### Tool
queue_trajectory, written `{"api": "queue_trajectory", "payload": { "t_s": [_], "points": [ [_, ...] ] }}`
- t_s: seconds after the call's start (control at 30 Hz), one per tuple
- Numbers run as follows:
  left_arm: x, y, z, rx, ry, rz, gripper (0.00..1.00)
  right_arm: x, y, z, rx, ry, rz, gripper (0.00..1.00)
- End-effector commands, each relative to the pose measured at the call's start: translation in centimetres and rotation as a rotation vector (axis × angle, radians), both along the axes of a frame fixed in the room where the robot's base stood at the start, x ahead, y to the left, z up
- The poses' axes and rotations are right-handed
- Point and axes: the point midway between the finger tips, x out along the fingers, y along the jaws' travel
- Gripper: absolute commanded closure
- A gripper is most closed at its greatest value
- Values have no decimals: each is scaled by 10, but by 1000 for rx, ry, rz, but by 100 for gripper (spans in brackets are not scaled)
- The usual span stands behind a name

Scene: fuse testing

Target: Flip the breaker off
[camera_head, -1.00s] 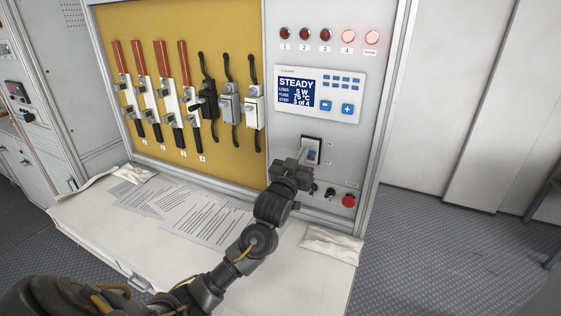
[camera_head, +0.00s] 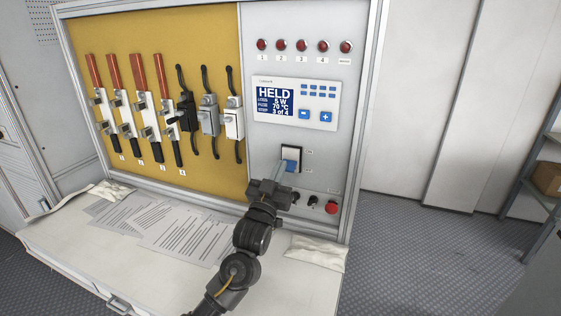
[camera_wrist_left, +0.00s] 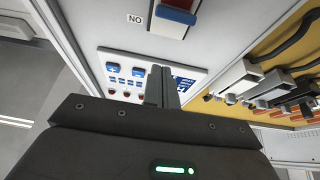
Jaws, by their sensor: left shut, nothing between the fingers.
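The breaker (camera_head: 291,152) is a small switch in a dark frame on the grey panel, below the display. Its blue lever (camera_head: 291,165) sits at the lower part of the frame. In the left wrist view the breaker's blue lever (camera_wrist_left: 176,14) shows at the top with red beside it. My left gripper (camera_head: 282,170) is shut and empty, its fingertips just below and left of the lever. The fingers also show in the left wrist view (camera_wrist_left: 163,84), apart from the lever in the picture. I cannot tell whether they touch it. My right gripper is out of view.
The display (camera_head: 295,103) reads HELD, with several dark red lamps (camera_head: 302,46) above. A red button (camera_head: 331,207) and small knobs (camera_head: 312,200) sit below the breaker. Fuse holders and switches fill the yellow board (camera_head: 225,70) at left. Papers (camera_head: 180,237) lie on the white worktop (camera_head: 75,245).

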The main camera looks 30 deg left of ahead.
Motion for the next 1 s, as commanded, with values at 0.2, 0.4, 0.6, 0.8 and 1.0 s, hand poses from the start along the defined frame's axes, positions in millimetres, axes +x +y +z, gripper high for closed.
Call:
{"api": "queue_trajectory", "payload": {
  "t_s": [0.2,0.4,0.6,0.8,1.0],
  "points": [
    [-32,-1,-34,-1,-2,2,100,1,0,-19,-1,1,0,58],
    [-47,-2,-48,0,-2,3,100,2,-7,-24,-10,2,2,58],
    [-52,-3,-50,0,-4,3,100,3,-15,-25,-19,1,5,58],
    [-51,-3,-50,0,-4,2,100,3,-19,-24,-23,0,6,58],
    [-51,-3,-50,0,-4,2,100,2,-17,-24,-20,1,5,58]
  ]
}}
